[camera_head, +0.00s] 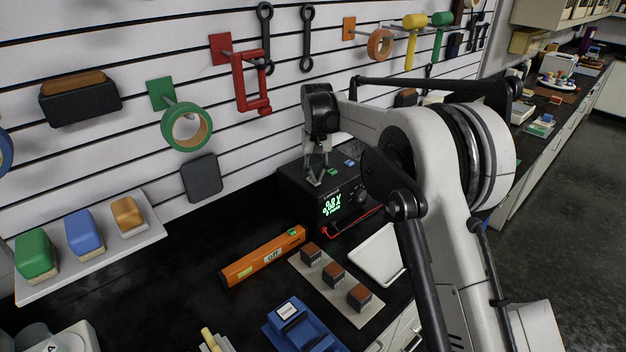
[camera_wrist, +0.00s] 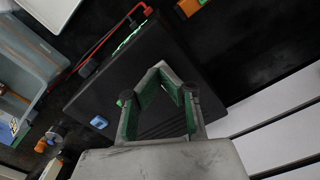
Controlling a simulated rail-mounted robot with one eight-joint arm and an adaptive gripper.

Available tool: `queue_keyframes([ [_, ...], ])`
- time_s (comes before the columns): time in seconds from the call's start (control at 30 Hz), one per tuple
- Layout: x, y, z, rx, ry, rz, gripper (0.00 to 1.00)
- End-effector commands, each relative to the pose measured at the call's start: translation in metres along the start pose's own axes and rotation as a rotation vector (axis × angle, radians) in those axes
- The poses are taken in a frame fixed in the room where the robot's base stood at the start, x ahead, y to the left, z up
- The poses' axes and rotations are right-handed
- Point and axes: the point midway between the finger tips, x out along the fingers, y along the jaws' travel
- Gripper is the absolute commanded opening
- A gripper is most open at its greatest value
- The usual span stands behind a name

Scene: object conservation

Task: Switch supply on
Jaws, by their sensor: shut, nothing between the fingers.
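The power supply (camera_head: 300,190) is a black box on the dark bench, with a lit green display (camera_head: 332,205) on its front. A small blue button (camera_head: 350,163) and a green one sit on its top. In the wrist view the supply (camera_wrist: 95,92) lies below my fingers, and the blue button (camera_wrist: 98,122) is left of them. My gripper (camera_head: 317,183) is shut and empty, pointing down over the supply's top. In the wrist view my gripper (camera_wrist: 160,68) hides part of that top. I cannot tell whether the fingertips touch it.
A red lead (camera_head: 352,222) runs from the supply's front. An orange level (camera_head: 262,257), a board with several dark blocks (camera_head: 310,280) and a white tray (camera_head: 365,262) lie in front. The slatted wall behind holds a green tape roll (camera_head: 187,127) and a red clamp (camera_head: 250,82).

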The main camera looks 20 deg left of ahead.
Motion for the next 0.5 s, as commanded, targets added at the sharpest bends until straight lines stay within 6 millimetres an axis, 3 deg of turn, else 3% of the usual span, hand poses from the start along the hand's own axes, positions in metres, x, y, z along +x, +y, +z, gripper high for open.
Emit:
queue_keyframes([
  [0.5,-0.037,0.000,0.000,0.000,0.000,0.000,0.00],
])
